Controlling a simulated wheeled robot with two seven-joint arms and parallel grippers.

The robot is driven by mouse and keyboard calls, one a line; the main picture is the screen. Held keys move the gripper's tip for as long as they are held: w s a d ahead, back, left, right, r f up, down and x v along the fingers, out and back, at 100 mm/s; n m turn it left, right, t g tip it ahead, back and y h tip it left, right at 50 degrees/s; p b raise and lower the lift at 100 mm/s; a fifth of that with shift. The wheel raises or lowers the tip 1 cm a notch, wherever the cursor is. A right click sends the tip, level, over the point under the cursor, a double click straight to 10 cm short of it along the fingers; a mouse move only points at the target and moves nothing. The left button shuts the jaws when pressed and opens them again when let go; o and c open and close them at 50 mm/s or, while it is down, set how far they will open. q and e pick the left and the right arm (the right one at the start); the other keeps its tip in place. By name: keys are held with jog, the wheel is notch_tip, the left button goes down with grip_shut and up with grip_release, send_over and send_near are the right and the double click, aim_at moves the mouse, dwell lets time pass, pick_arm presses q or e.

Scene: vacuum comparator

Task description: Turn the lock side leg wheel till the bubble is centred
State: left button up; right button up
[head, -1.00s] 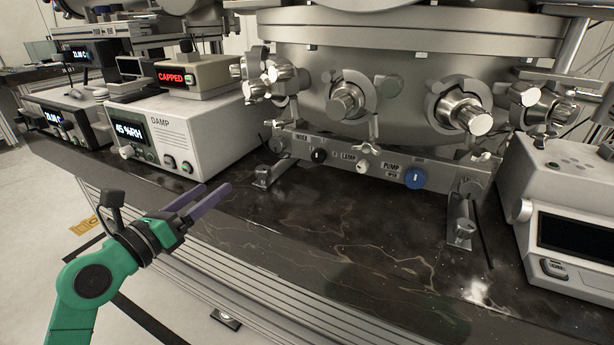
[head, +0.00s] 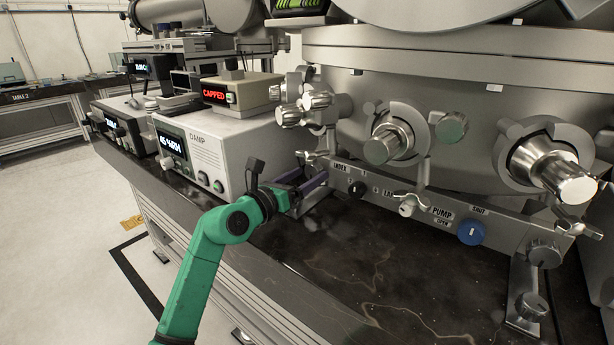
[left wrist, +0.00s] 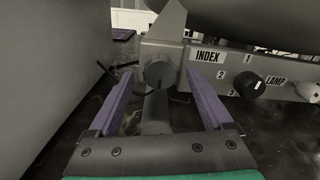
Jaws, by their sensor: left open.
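My left gripper (head: 314,173) is open and empty at the left leg of the vacuum chamber, by the INDEX end of the front panel. In the left wrist view a round grey knob (left wrist: 158,70) shows between the fingertips (left wrist: 160,78), which do not close on it. A grey cylindrical part (left wrist: 155,112) of the leg stands below that knob. The right leg has a knob (head: 545,254) and a low grey wheel on its foot (head: 530,306). No bubble can be made out, and I cannot tell which leg is the lock side. My right gripper is out of view.
The DAMP box (head: 215,155) stands close left of my gripper, with the CAPPED unit (head: 240,92) on it. The front panel carries a black INDEX knob (head: 357,190), a LAMP knob (head: 407,207) and a blue PUMP knob (head: 471,232). The dark benchtop (head: 400,290) in front is clear.

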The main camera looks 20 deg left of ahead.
pick_arm(q)
jog(key=shift+w+d, duration=0.15)
jog(key=shift+w, duration=0.1)
grip_shut()
jog(key=shift+m, duration=0.5)
jog(key=m, duration=0.2)
jog(key=shift+m+b, duration=0.3)
jog(key=shift+m, duration=0.9)
jog(key=shift+m+b, duration=0.4)
jog(key=shift+m, duration=0.1)
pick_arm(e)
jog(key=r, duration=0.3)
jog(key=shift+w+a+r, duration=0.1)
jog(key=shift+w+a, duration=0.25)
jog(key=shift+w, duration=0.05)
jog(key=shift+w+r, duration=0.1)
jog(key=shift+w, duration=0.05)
